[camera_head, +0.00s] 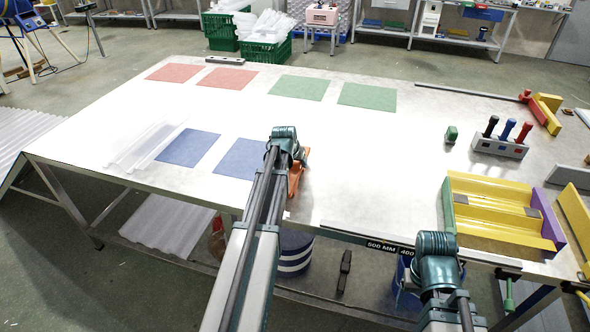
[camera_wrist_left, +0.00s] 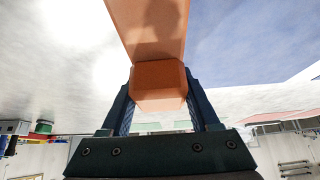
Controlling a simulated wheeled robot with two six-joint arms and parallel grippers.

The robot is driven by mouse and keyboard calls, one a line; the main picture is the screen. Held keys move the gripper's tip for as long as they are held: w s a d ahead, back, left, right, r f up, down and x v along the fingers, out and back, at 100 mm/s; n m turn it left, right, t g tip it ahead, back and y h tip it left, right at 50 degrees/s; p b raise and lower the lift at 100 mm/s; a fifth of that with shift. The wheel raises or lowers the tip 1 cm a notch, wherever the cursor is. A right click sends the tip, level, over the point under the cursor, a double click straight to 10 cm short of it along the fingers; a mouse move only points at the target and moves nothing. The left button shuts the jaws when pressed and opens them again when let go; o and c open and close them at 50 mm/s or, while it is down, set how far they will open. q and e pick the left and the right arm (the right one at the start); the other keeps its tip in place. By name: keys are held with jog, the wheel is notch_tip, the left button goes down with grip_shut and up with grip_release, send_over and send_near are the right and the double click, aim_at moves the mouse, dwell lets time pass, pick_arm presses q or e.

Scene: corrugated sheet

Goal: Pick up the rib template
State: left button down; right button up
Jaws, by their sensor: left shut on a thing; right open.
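My left gripper (camera_head: 287,150) is over the near-middle of the table, beside a blue square. In the left wrist view its two fingers (camera_wrist_left: 160,103) are closed on both sides of an orange piece (camera_wrist_left: 150,35), which appears to be the rib template. The piece extends up and out of that picture. In the head view only part of the orange piece (camera_head: 296,176) shows beside the gripper; my arm hides the rest. My right gripper (camera_head: 437,243) is at the table's front edge, near the yellow corrugated form; its fingers are hard to make out and nothing shows in it.
The table holds blue squares (camera_head: 188,147), red squares (camera_head: 228,78), green squares (camera_head: 367,96) and clear corrugated sheets (camera_head: 145,145). At right are a yellow form (camera_head: 490,205) with green and purple ends, a marker holder (camera_head: 499,146) and a red-yellow tool (camera_head: 541,111). The table's middle is clear.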

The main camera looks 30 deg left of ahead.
pick_arm(q)
jog(key=shift+r, duration=0.1)
jog(key=shift+r+p, duration=0.9)
jog(key=shift+p, duration=0.05)
notch_tip(320, 180, up, 2)
jog(key=shift+r+p, duration=0.1)
jog(key=shift+p, duration=0.95)
jog(key=s+d, duration=0.3)
jog(key=d, duration=0.4)
jog(key=s+d+p, duration=0.1)
jog(key=s+d, duration=0.3)
jog(key=d, duration=0.3)
jog(key=shift+s+r, duration=0.25)
jog(key=shift+r, duration=0.15)
